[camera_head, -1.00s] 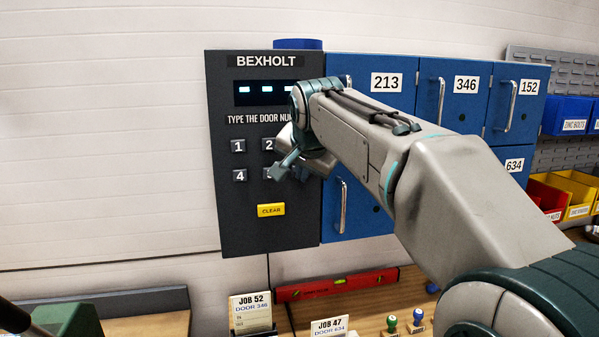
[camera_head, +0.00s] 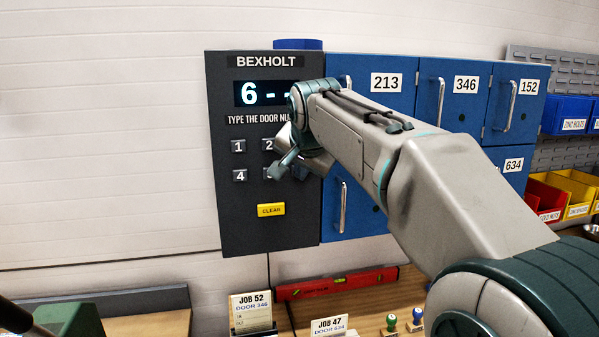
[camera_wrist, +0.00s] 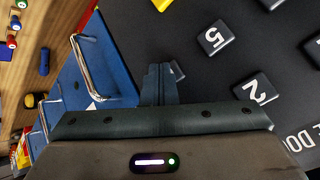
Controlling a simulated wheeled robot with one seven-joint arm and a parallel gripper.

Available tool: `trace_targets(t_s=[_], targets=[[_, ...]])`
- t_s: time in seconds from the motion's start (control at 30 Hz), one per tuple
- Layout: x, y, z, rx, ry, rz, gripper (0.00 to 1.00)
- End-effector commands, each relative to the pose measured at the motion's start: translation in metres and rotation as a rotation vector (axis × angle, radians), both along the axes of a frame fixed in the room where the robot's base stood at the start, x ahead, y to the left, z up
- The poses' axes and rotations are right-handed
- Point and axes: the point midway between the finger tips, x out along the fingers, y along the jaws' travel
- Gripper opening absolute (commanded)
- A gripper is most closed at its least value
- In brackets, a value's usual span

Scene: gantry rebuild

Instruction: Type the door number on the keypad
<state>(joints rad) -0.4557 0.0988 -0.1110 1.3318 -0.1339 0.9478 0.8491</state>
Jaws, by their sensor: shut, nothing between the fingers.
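The dark keypad panel (camera_head: 240,225) is upright on the wall, marked BEXHOLT. Its display (camera_head: 262,93) reads 6 and then dashes, its right end hidden by my arm. Keys 1 (camera_head: 238,146), 2 (camera_head: 268,145) and 4 (camera_head: 240,176) show, with the yellow CLEAR key (camera_head: 271,210) below. My gripper (camera_head: 284,168) is at the panel, over the right side of the keys. In the wrist view my gripper (camera_wrist: 160,72) is shut and empty, its tips beside a mostly hidden key (camera_wrist: 178,70), right of key 5 on the panel. I cannot tell whether they touch. Key 5 (camera_wrist: 215,38) is clear there.
Blue locker doors 213 (camera_head: 372,100), 346 (camera_head: 453,105), 152 (camera_head: 515,110) and 634 (camera_head: 513,165) have protruding handles. Below stand cards JOB 52, DOOR 346 (camera_head: 251,312) and JOB 47, DOOR 634 (camera_head: 328,327). A red level (camera_head: 335,283) lies behind. The wall at left is bare.

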Motion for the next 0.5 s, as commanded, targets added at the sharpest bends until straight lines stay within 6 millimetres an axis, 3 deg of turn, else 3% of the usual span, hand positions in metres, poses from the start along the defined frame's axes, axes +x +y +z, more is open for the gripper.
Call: trace_targets(t_s=[0.5], targets=[[-0.016, -0.005, 0.0, 0.001, 0.0, 0.001, 0.0]])
